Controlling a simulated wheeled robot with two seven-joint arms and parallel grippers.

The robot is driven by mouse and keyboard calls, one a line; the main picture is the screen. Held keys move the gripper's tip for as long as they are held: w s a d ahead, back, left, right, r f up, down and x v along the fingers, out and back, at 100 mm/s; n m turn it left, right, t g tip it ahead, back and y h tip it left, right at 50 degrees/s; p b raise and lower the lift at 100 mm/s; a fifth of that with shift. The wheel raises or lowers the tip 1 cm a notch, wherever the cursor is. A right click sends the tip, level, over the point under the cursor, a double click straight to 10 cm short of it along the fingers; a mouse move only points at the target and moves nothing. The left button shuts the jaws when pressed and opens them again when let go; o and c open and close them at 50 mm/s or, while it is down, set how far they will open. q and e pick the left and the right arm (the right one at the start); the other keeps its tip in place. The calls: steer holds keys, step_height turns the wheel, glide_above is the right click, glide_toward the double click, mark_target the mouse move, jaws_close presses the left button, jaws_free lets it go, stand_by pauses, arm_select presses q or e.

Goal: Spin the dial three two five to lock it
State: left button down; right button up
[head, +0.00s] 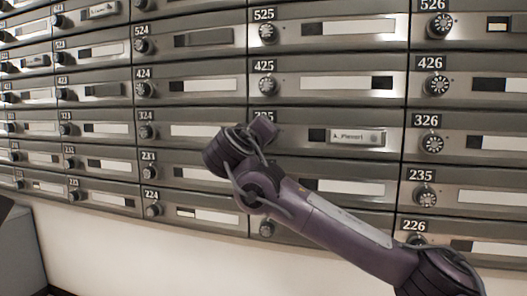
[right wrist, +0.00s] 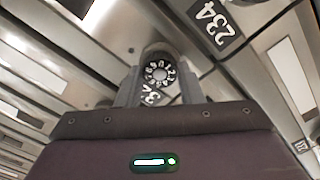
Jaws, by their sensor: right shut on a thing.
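The dial of mailbox 325 (right wrist: 158,74) is a black knob with white numbers around a pale centre. In the right wrist view it sits between the two fingers of my right gripper (right wrist: 157,62), which is shut on it. In the head view my right gripper (head: 262,132) is against the front of mailbox 325 (head: 293,137) and hides its dial. Part of the 325 label (head: 264,115) shows above the gripper. The box carries a name plate (head: 358,138) and a dark window. The exact number the dial points to cannot be read. My left gripper is not in view.
Rows of similar metal mailboxes surround it, each with a dial. The 425 dial (head: 267,86) is above, the 324 dial (head: 147,131) to the left and the 326 dial (head: 433,144) to the right. The pale wall (head: 120,243) below the boxes is bare.

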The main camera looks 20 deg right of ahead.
steer(key=shift+f+m+b, duration=0.1)
steer(key=shift+m+b, duration=1.7)
steer(key=shift+m, duration=1.3)
steer(key=o, duration=1)
